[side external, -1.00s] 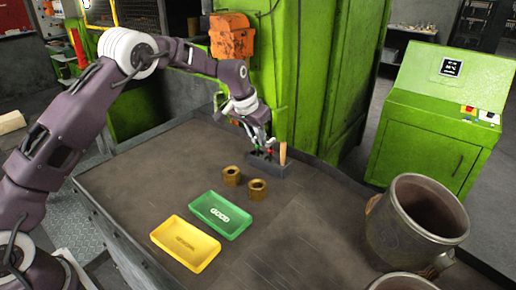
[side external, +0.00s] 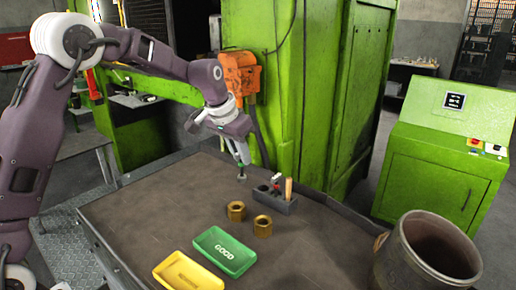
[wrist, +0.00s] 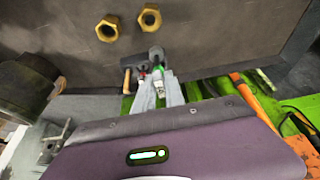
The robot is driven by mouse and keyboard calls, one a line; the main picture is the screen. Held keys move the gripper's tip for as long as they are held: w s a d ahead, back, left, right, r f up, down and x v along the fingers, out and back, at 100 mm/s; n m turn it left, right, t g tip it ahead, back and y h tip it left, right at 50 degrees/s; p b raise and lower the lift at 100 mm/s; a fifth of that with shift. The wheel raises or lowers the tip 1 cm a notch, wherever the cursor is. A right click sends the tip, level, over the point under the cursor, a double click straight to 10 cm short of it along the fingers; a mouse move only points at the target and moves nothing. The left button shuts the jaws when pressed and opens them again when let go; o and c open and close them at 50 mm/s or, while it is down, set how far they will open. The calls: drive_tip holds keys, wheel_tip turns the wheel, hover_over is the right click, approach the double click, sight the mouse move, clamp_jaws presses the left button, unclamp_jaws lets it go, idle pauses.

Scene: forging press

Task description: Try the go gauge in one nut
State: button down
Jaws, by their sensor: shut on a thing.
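Two brass hex nuts, one nut (side external: 236,211) and another nut (side external: 263,226), lie close together on the bench. They also show in the wrist view, one nut (wrist: 108,29) left of the other nut (wrist: 150,19). My gripper (side external: 241,163) is shut on a green-marked gauge (side external: 242,177), which hangs roughly upright above the bench, behind the nuts and left of the rack. The dark rack (side external: 268,200) holds a red-marked gauge (side external: 277,180) and a wooden-handled tool (side external: 289,190). In the wrist view my gripper (wrist: 158,82) partly hides the held gauge.
A green tray (side external: 225,251) marked GOOD and a yellow tray (side external: 188,273) with unreadable lettering lie in front of the nuts. A large metal bucket (side external: 412,255) stands at the right. The green press (side external: 310,100) rises behind the bench. The left bench top is clear.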

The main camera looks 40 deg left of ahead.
drive_tip(key=s, duration=0.2)
drive_tip(key=shift+s+f, duration=0.35)
drive_tip(key=shift+f, duration=2.45)
drive_tip(key=shift+f, duration=0.8)
drive_tip(key=shift+r, duration=0.2)
drive_tip(key=shift+r, duration=2.75)
